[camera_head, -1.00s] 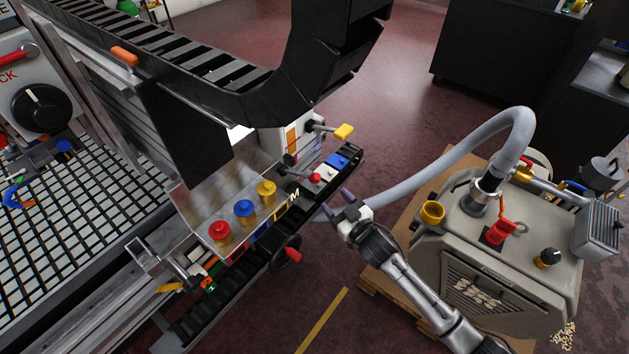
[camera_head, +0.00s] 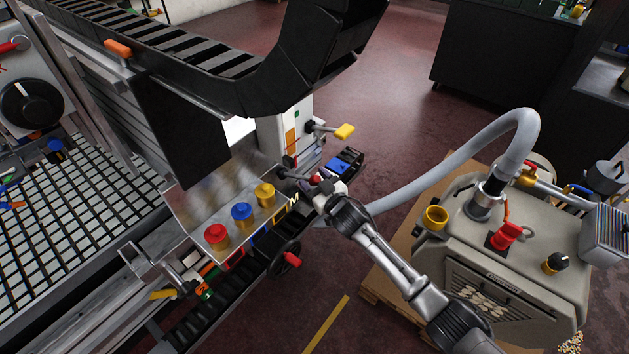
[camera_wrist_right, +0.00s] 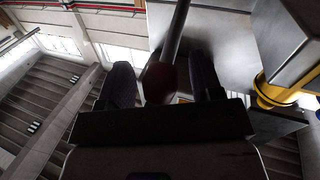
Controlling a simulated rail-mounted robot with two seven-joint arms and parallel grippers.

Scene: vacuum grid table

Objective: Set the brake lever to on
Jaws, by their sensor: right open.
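A lever with a dark rod (camera_head: 290,174) and a red ball knob (camera_head: 315,180) sticks out from the end of the machine's side rail; it seems to be the brake lever. My right gripper (camera_head: 317,188) is at the knob, open, its fingers partly hidden. In the right wrist view the rod (camera_wrist_right: 177,30) runs down to the dark, shaded knob (camera_wrist_right: 160,82), which lies between the two open fingers (camera_wrist_right: 161,72). I cannot tell whether they touch it. No on or off marking is readable. My left gripper is not in view.
A yellow-handled switch (camera_head: 344,131) sits just above the lever. Red (camera_head: 216,236), blue (camera_head: 242,214) and yellow (camera_head: 265,194) knobs stand on the panel at left. A handwheel (camera_head: 284,260) is below. A vacuum pump (camera_head: 520,270) with a grey hose (camera_head: 455,160) stands at right.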

